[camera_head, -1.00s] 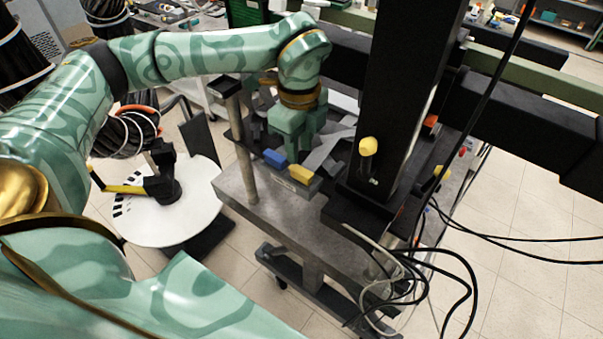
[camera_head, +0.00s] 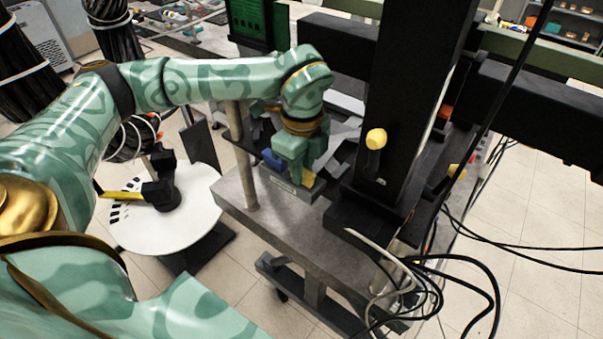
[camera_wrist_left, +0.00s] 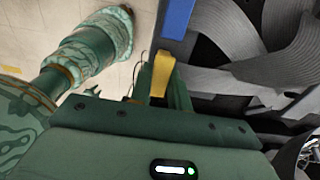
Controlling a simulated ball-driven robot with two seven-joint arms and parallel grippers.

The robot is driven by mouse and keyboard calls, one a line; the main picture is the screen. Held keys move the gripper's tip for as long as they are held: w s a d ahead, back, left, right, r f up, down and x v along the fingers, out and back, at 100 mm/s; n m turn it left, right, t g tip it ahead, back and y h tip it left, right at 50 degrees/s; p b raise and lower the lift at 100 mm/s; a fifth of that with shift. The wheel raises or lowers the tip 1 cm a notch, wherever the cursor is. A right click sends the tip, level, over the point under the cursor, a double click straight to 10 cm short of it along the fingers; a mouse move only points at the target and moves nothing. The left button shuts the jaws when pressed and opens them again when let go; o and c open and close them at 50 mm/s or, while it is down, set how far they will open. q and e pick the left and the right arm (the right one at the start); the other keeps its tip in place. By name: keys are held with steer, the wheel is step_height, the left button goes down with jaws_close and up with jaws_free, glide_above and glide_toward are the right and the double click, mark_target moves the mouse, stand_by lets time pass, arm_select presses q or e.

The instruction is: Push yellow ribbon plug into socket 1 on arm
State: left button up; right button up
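The yellow ribbon plug (camera_head: 307,180) stands in a grey holder (camera_head: 292,190) on the metal table, to the right of a blue plug (camera_head: 271,160). My left gripper (camera_head: 296,168) points down right at the yellow plug and partly hides both plugs. In the left wrist view the yellow plug (camera_wrist_left: 161,75) is just ahead of the gripper body, with a green finger beside it. The blue plug (camera_wrist_left: 176,18) lies beyond. I cannot tell whether the fingers are open or closed on the plug. Socket 1 cannot be made out. My right gripper is not in view.
Grey ribbon cables (camera_wrist_left: 235,60) fan out beside the plugs. A black column (camera_head: 410,110) with a yellow knob (camera_head: 376,139) rises to the right. A thin post (camera_head: 241,160) stands left of the holder. Loose black cables (camera_head: 440,280) hang at the table's front right.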

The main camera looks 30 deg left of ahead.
arm_select(q)
steer(key=shift+r, duration=0.2)
jaws_close()
steer(key=shift+r+p, duration=0.8)
steer(key=shift+r, duration=0.15)
steer(key=shift+r+p, duration=1.55)
steer(key=shift+r, duration=0.7)
steer(key=shift+f, duration=0.1)
